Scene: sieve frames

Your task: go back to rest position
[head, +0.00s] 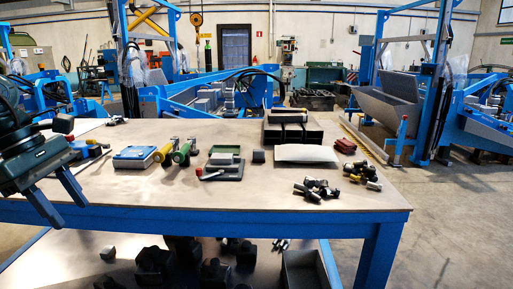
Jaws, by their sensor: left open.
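My left gripper (67,211) is at the left edge of the head view, in front of the left part of the workbench (225,203). Its two fingers point down and are apart, with nothing between them. My right gripper is not in view. On the bench are a blue box-like item (134,158), yellow (163,153) and green (182,153) cylindrical tools, and a dark green tray (292,128) with compartments at the back.
A flat pale sheet (306,153), a red block (345,146) and a pile of dark fittings (322,188) lie on the right. A small tray (223,163) sits mid-bench. Dark parts and a bin (303,270) are on the lower shelf. Floor at right is clear.

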